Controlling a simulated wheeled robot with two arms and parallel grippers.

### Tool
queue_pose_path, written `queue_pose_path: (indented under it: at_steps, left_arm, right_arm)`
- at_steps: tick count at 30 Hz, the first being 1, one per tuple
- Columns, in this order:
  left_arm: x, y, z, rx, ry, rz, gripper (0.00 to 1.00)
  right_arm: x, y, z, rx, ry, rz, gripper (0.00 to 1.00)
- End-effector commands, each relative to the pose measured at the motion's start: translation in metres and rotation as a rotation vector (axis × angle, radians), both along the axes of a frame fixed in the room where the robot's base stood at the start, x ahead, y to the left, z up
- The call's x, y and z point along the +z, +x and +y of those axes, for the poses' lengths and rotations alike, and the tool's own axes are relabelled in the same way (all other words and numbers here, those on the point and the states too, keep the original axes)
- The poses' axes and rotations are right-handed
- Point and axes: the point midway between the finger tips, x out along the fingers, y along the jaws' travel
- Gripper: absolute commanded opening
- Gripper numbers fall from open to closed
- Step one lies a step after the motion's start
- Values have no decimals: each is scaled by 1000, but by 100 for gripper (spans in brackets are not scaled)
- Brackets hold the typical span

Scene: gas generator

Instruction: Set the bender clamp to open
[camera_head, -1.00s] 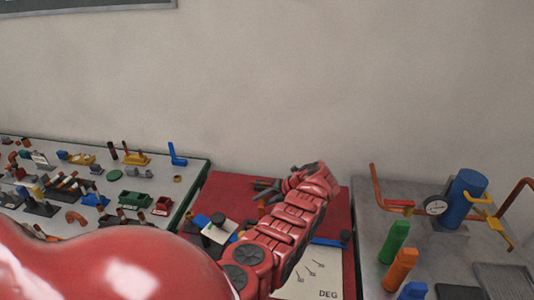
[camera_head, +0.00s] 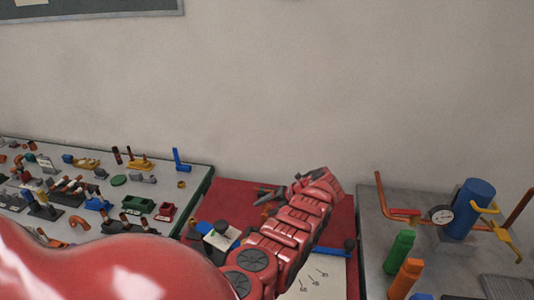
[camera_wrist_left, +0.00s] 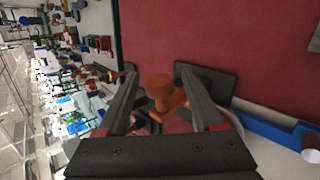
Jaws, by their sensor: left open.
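My left gripper (camera_head: 266,194) is over the red work surface (camera_head: 240,192) in the head view, its fingers pointing left. In the left wrist view, the open left gripper (camera_wrist_left: 157,78) has an orange-brown knob-topped part (camera_wrist_left: 160,92) between and beyond its fingers. I cannot tell whether the fingers touch it, or whether it is the bender clamp. Dark plates lie beside and behind this part. In the head view, a blue and white fixture with a dark round knob (camera_head: 222,227) sits left of my arm. My arm hides part of the bender area. My right gripper does not show.
A grey table with many small parts (camera_head: 150,218) stands at left. At right, another grey table (camera_head: 372,215) holds a blue cylinder (camera_head: 474,207) with a gauge, pipes, and green and orange blocks. A blue bar (camera_wrist_left: 270,132) lies near the gripper in the wrist view.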

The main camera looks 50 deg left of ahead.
Motion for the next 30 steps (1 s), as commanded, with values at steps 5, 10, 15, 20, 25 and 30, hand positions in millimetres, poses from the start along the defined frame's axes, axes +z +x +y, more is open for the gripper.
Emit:
queue_pose_path:
  at_steps: [5,10,15,20,25,30]
  left_arm:
    - [5,4,-5,-1,3,-3,68]
    - [23,15,-25,-4,0,-6,68]
    - [56,30,-56,-3,2,-5,68]
    - [87,44,-83,-4,2,-3,68]
    - [109,52,-100,-2,6,1,68]
    - [117,56,-108,-2,2,1,68]
  right_arm:
    - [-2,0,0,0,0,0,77]
    - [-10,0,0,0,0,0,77]
    - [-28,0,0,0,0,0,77]
    - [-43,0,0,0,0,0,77]
    - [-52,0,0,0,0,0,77]
    - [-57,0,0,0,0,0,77]
